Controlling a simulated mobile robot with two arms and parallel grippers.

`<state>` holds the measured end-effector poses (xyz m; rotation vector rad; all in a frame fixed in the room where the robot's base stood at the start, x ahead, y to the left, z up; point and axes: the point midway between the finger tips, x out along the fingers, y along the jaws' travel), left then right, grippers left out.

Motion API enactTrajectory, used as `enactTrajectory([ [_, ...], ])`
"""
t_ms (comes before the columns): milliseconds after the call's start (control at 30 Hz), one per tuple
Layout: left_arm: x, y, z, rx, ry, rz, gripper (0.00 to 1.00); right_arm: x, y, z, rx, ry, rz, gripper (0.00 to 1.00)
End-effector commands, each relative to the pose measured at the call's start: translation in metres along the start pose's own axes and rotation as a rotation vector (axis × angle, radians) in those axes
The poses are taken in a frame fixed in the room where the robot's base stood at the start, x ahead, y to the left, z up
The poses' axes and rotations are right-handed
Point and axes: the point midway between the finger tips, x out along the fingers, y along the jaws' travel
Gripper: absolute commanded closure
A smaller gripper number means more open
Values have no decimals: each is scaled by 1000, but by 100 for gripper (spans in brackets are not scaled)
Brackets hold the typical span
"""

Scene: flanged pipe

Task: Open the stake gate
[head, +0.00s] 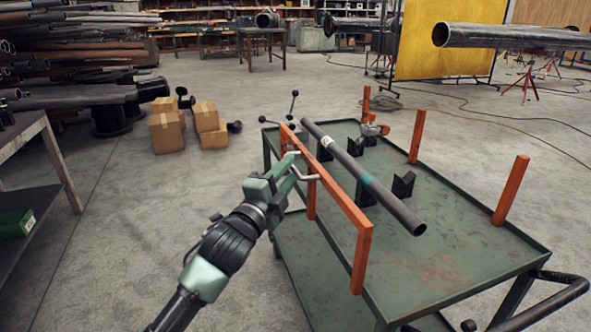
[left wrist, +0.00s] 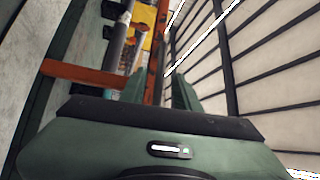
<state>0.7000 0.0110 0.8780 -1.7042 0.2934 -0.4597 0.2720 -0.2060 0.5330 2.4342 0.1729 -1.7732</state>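The stake gate (head: 345,204) is an orange frame with a top rail and posts, standing upright along the left edge of the green cart (head: 440,262). A bent pale metal handle (head: 308,178) sits on its side facing my arm. My left gripper (head: 296,164) is at this handle, just left of the rail. In the left wrist view its two fingers (left wrist: 159,86) are apart, with orange gate bars (left wrist: 80,72) beyond and between them. I cannot tell whether the fingers touch the handle. My right gripper is not in view.
A dark pipe (head: 362,174) with a teal band lies on black V-blocks (head: 403,184) on the cart. Orange stakes (head: 510,190) stand on its far and right sides. A shelf (head: 30,150) is at the left, cardboard boxes (head: 166,133) behind. Floor left of the cart is clear.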

Motion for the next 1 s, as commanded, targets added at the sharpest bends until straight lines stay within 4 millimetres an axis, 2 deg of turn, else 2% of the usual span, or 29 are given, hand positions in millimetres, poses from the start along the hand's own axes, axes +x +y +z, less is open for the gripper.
enactTrajectory([
  [100,15,0,0,0,0,-2,68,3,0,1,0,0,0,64],
  [200,22,0,0,-1,0,-1,68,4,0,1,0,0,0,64],
  [500,25,0,0,-1,-1,0,68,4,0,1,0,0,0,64],
  [533,25,0,0,-1,-1,0,74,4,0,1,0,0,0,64],
  [633,25,0,0,-1,-1,0,100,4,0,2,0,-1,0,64],
  [1000,25,1,1,-1,-1,1,100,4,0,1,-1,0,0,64],
])
